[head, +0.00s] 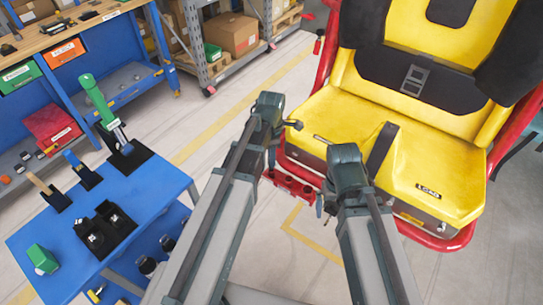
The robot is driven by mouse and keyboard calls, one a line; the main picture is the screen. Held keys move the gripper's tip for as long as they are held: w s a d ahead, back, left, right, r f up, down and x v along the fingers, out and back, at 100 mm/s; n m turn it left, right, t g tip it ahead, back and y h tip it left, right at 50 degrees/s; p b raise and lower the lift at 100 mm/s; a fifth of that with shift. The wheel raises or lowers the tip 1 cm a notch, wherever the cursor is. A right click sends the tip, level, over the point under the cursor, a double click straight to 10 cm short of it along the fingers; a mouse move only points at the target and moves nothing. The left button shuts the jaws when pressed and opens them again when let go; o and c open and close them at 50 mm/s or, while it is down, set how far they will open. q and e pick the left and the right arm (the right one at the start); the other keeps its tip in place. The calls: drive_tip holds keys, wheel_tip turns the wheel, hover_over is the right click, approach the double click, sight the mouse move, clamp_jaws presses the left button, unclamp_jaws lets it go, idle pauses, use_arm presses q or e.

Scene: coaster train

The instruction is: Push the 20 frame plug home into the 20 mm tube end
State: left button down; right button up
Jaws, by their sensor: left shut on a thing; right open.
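A red frame piece (292,186) with dark round spots juts out below the front left of the yellow seat (390,140). My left gripper (271,168) points down at this piece's left end. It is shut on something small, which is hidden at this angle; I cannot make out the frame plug. My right gripper (326,208) is open, beside the right end of the red piece. I cannot tell which opening is the 20 mm tube end, or whether a plug sits in it.
A blue cart (150,205) on the left carries black holders, a green-handled tool (97,100) and a green box (42,259). A workbench (60,35) and shelving with cardboard boxes (232,33) stand behind.

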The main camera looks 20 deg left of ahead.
use_arm(q)
drive_tip(key=shift+f+b, duration=1.6)
drive_tip(key=c, duration=0.6)
unclamp_jaws()
drive_tip(key=shift+o, duration=0.4)
drive_tip(key=o, duration=0.5)
drive_tip(key=shift+r, duration=0.1)
wheel_tip(320, 180, up, 7)
drive_tip(key=p, duration=0.7)
drive_tip(key=shift+f, duration=0.2)
